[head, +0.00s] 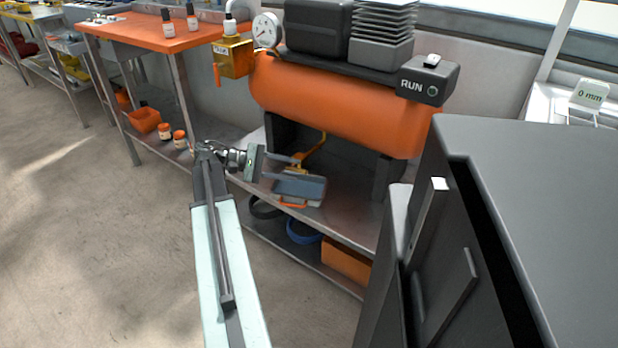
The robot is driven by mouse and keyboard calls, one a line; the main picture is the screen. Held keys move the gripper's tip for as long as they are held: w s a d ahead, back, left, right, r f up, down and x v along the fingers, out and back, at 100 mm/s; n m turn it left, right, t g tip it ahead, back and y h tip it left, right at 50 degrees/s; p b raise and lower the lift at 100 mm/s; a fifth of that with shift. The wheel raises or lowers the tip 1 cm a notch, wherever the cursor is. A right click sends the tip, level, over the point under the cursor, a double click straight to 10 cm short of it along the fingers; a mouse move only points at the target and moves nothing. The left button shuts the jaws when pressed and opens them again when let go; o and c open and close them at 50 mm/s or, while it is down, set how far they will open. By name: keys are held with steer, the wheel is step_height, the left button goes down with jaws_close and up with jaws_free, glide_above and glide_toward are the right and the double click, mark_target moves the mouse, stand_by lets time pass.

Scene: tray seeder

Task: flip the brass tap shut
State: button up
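A small brass-yellow fitting (298,163) with a bent yellow pipe or lever (317,148) shows under the orange compressor tank (345,112). It looks like the brass tap, but it is small and partly hidden by my gripper, so I cannot tell its handle's position. My gripper (287,169) reaches in from the left at the height of the fitting. Its two thin fingers point right with a gap between them, and nothing shows held. The upper fingertip is close to the fitting; I cannot tell whether they touch.
A brass-yellow block (234,58) and a gauge (267,30) sit at the tank's left end. The tank's dark legs (384,177) stand on the shelf (345,215). A dark cabinet (545,200) fills the right.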

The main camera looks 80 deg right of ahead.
steer(key=a+b+x, duration=0.1)
steer(key=x, duration=0.5)
steer(key=shift+s+d, duration=0.15)
steer(key=shift+d, duration=0.4)
steer(key=shift+f, duration=0.1)
jaws_close()
